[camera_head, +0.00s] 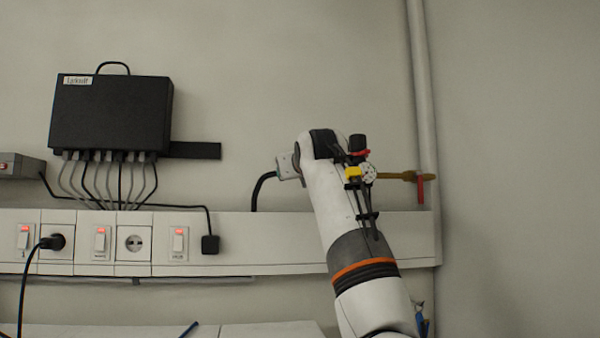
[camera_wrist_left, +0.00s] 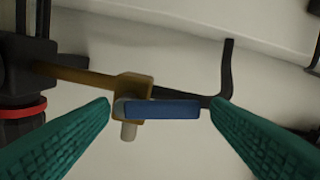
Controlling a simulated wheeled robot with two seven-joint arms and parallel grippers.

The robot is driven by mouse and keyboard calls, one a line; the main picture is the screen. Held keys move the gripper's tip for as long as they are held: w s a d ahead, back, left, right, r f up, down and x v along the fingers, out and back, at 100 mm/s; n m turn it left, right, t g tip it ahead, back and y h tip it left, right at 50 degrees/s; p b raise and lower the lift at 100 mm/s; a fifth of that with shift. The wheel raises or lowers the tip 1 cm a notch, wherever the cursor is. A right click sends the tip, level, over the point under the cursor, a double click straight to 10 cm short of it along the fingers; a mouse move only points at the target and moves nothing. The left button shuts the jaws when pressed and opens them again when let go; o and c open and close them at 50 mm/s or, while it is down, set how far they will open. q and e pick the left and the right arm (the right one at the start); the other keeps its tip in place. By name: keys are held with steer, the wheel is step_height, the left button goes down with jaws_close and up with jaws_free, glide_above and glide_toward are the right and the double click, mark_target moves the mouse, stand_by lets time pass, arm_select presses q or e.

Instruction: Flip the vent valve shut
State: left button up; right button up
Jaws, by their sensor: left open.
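A brass valve (camera_wrist_left: 132,90) with a flat blue lever (camera_wrist_left: 165,109) shows in the left wrist view. The lever points right, roughly in line with the brass pipe (camera_wrist_left: 75,76). My left gripper (camera_wrist_left: 161,107) is open, its green fingers on either side of the lever; whether they touch it I cannot tell. In the head view my left arm hides this valve and the fingers. A red lever (camera_head: 420,189) hangs down from a brass fitting (camera_head: 395,176) near the wall pipe. No label tells which is the vent valve. My right gripper is not in view.
A black-topped unit with a red ring (camera_head: 358,151) stands close to my wrist. A black hose (camera_head: 260,188) curves down left of my arm. A trunking with switches (camera_head: 270,240) runs below, and a black box (camera_head: 110,112) hangs upper left.

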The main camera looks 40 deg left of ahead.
arm_select(q)
steer(key=shift+w+r, duration=0.1)
steer(key=shift+s+d+r, duration=0.15)
steer(key=shift+s+r, duration=0.05)
steer(key=shift+s, duration=0.25)
steer(key=c, duration=0.4)
steer(key=shift+w, duration=0.15)
steer(key=shift+c, duration=1.4)
steer(key=shift+f, duration=0.1)
steer(key=shift+c, duration=0.7)
steer(key=m, duration=0.2)
steer(key=shift+r+m+b, duration=0.3)
steer(key=shift+b, duration=0.1)
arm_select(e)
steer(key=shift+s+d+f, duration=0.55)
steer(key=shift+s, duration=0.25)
